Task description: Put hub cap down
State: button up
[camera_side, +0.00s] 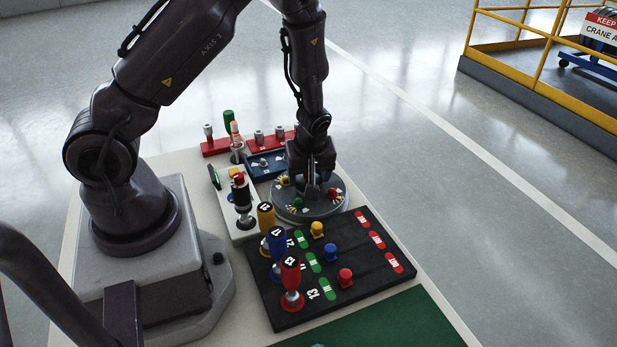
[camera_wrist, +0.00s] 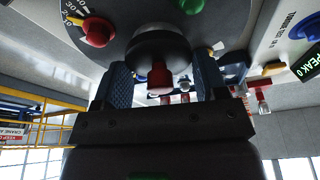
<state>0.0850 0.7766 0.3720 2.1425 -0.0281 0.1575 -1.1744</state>
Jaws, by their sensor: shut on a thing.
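My gripper (camera_side: 312,186) points down over the middle of a round grey plate (camera_side: 316,214) that carries coloured knobs. In the wrist view my gripper (camera_wrist: 163,82) has its two ridged blue-grey fingers on either side of the hub cap (camera_wrist: 160,46), a dark rounded cap with a red end. The jaws are shut on it. The round plate (camera_wrist: 135,15) lies just beyond the cap. I cannot tell whether the cap touches it. In the side view the fingers mostly hide the cap.
A black board (camera_side: 362,285) with red, blue and yellow tools and knobs lies in front of the plate. A small blue tray (camera_side: 262,168) and red racks (camera_side: 216,147) stand behind. A black-and-red tool (camera_side: 242,197) stands upright at the plate's left.

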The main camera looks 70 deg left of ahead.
notch_tip(320, 180, up, 9)
jog(key=shift+w+d+r, duration=0.1)
jog(key=shift+d, duration=0.15)
jog(key=w+d+f+m+t+h, duration=0.1)
jog(key=d+m, duration=0.2)
jog(key=d, duration=0.5)
jog(key=w+d+f+m, duration=0.15)
jog(key=d+m, duration=0.25)
jog(key=d, duration=0.4)
jog(key=m+t+h, duration=0.2)
jog(key=m+h, duration=0.1)
jog(key=m, duration=0.8)
send_over(393, 321)
jog(key=f, duration=1)
jog(key=shift+s+a+f, duration=0.1)
jog(key=shift+s+f, duration=0.25)
jog(key=shift+f+g, duration=0.15)
jog(key=shift+g, duration=0.15)
jog(key=o, duration=0.6)
jog(key=shift+o, duration=0.2)
